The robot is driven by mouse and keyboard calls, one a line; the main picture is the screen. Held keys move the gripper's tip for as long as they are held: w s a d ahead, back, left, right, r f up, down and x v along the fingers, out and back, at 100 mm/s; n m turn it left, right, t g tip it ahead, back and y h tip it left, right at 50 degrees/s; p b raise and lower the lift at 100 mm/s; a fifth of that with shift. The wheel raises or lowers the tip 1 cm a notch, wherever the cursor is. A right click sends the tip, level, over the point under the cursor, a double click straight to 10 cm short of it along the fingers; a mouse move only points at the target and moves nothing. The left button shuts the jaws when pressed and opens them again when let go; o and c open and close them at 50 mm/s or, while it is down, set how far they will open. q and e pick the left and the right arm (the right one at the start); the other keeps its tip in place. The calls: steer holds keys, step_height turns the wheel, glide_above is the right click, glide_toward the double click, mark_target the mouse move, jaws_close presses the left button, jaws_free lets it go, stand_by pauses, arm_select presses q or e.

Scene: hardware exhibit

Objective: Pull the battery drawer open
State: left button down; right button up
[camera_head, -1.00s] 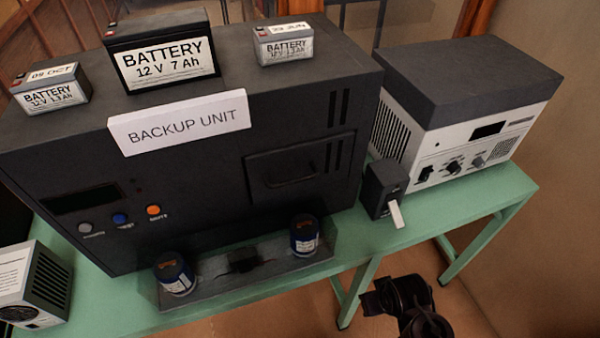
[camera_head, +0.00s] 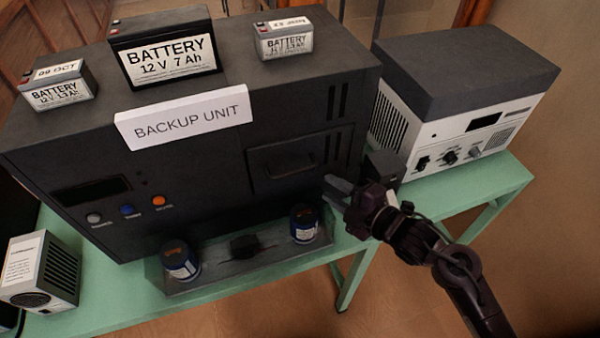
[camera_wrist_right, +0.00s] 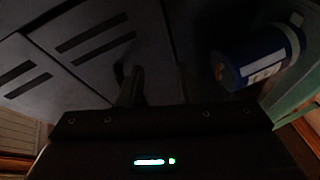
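The battery drawer (camera_head: 262,183) is a dark panel in the right part of the backup unit's front (camera_head: 215,150), apparently flush with it. A dark handle (camera_head: 288,168) runs across it. My right gripper (camera_head: 335,194) is in front of the unit, below and right of the handle, with a visible gap between them. Its opening is unclear. In the right wrist view, a dark finger shape (camera_wrist_right: 130,85) points up against the dim unit front, with slots to its left. My left gripper is not in view.
A blue cylinder (camera_head: 304,225) stands on the front ledge close to my right gripper, and another (camera_head: 180,262) is farther left. A small dark box (camera_head: 383,168) is behind the gripper. Batteries, including a large one (camera_head: 165,55), rest on top. A white-and-grey device (camera_head: 455,135) stands right.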

mark_target(297, 172)
steer(key=n+y, duration=0.2)
steer(key=s+r+n+g+y, duration=0.1)
steer(key=n, duration=0.1)
steer(key=r+n+g+y, duration=0.1)
steer(key=n+y, duration=0.1)
steer(key=n, duration=0.1)
steer(key=shift+s+a+r+y, duration=0.25)
steer(key=shift+a+y, duration=0.05)
steer(key=shift+a, duration=0.05)
steer(key=a+p, duration=0.1)
steer(key=a, duration=0.1)
steer(key=w+a+r+n+y+p, duration=0.1)
steer(key=w+a+r+n+p, duration=0.1)
steer(key=a, duration=0.1)
steer(key=shift+a+r+g, duration=0.1)
steer(key=shift+a+g, duration=0.25)
steer(key=shift+g, duration=0.05)
steer(key=shift+w+a, duration=0.25)
steer(key=shift+a, duration=0.25)
jaws_close()
